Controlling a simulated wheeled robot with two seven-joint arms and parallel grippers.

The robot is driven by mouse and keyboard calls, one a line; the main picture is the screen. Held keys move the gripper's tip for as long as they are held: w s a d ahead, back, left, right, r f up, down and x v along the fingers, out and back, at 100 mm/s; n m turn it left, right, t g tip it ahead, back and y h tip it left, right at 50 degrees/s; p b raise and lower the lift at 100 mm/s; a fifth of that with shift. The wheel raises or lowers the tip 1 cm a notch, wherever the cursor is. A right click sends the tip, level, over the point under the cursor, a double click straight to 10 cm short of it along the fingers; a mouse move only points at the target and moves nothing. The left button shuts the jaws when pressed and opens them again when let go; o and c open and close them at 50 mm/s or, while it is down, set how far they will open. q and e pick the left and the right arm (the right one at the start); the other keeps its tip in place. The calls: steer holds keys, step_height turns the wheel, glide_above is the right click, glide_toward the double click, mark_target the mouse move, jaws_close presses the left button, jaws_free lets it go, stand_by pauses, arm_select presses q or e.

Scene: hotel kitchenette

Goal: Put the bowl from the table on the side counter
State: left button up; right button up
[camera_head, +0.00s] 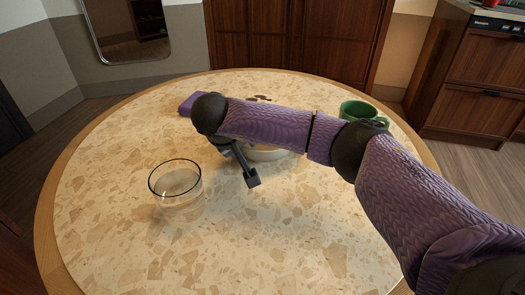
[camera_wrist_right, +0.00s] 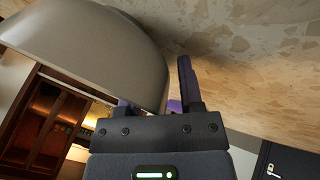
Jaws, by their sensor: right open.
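A pale, opaque bowl (camera_head: 268,153) stands on the round table (camera_head: 300,240), mostly hidden behind my right arm in the head view. Its smooth grey-looking side (camera_wrist_right: 90,45) fills the upper left of the right wrist view. My right gripper (camera_head: 247,170) is open and low over the table at the bowl's near left side. In the wrist view one finger stands clear of the bowl, and the other is mostly hidden by it. I cannot tell whether they touch it. My left gripper is not in view. The side counter (camera_head: 470,70) is at the upper right.
A clear glass bowl (camera_head: 175,190) stands on the table at left. A purple item (camera_head: 187,106) lies behind my right wrist. A green mug (camera_head: 362,108) stands at the back right, beside my arm. The table's front is clear. A red object (camera_head: 491,3) sits on the counter.

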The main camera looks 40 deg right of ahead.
jaws_close()
stand_by(1.4)
